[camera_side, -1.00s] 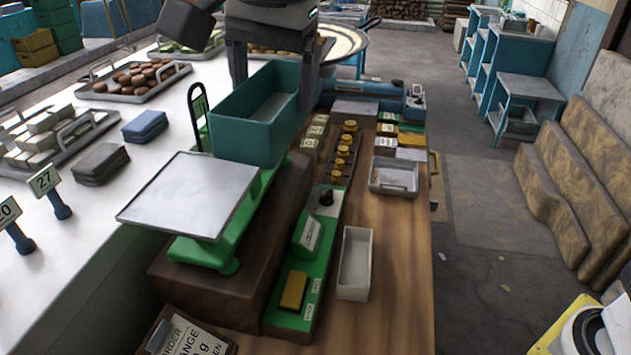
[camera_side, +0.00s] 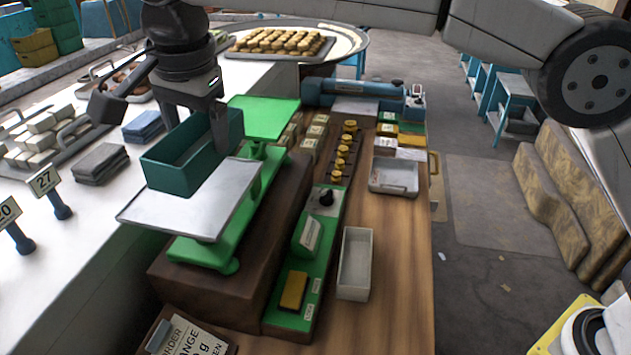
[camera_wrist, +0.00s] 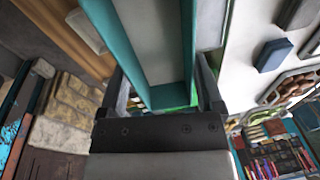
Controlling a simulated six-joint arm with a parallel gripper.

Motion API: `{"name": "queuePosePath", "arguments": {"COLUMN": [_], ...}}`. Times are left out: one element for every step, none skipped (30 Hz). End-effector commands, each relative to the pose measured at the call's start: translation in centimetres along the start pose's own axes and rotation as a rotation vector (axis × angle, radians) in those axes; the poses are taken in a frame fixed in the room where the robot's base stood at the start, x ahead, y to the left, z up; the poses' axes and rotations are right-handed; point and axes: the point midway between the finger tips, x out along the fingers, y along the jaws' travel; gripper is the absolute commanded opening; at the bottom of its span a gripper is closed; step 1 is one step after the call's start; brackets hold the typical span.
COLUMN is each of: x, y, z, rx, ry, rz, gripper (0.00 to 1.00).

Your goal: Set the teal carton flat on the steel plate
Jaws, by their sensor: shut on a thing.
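The teal carton (camera_side: 168,176) is an open-topped, grey-lined box, upright and level in the side view. My gripper (camera_side: 195,128) is shut on it, with the dark fingers across its walls. The carton is at the far left part of the steel plate (camera_side: 185,210) and hides some of that plate. I cannot tell whether its base touches the plate. In the wrist view my gripper (camera_wrist: 163,98) has the carton (camera_wrist: 103,30) between its fingers, with its pale inside showing.
A green plate (camera_side: 265,117) stands behind the steel plate on the same scale. A brown block (camera_side: 235,295) carries the scale. Dark and blue stacks (camera_side: 101,163) lie on the white counter to the left. A white tray (camera_side: 355,264) and a control panel are at the right.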

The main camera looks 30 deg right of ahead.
Motion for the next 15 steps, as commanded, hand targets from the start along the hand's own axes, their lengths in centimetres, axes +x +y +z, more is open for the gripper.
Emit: {"name": "queuePosePath", "arguments": {"x": [0.6, 0.9, 1.1, 1.2, 1.4, 1.5, 1.6, 1.6, 1.6, 1.6, 1.6, 1.6, 1.7, 1.7, 1.8], "y": [-0.4, -0.5, -0.7, -0.8, -0.9, -1.0, -1.1, -1.1, -1.1, -1.1, -1.1, -1.1, -1.1, -1.1, -1.2], "z": [0.0, 0.0, 0.0, 0.0, 0.0, 0.0, 0.0, 0.0, 0.0, 0.0, 0.0, 0.0, 0.0, 0.0, 0.1], "rx": [0.000, 0.000, 0.000, 0.000, 0.001, 0.000, 0.001, 0.000, 0.000, 0.000, 0.000, 0.000, 0.000, 0.000, 0.000], "ry": [0.000, 0.000, 0.000, 0.000, 0.000, 0.000, 0.000, 0.000, 0.000, 0.000, 0.000, 0.000, 0.000, 0.000, 0.000], "rz": [0.001, 0.001, 0.000, 0.000, 0.000, -0.001, -0.001, -0.001, -0.001, -0.001, -0.001, -0.001, -0.001, -0.001, -0.001], "gripper": [0.21, 0.21, 0.21, 0.21, 0.21, 0.21, 0.21, 0.21, 0.21, 0.21, 0.21, 0.21, 0.21, 0.21, 0.21]}}
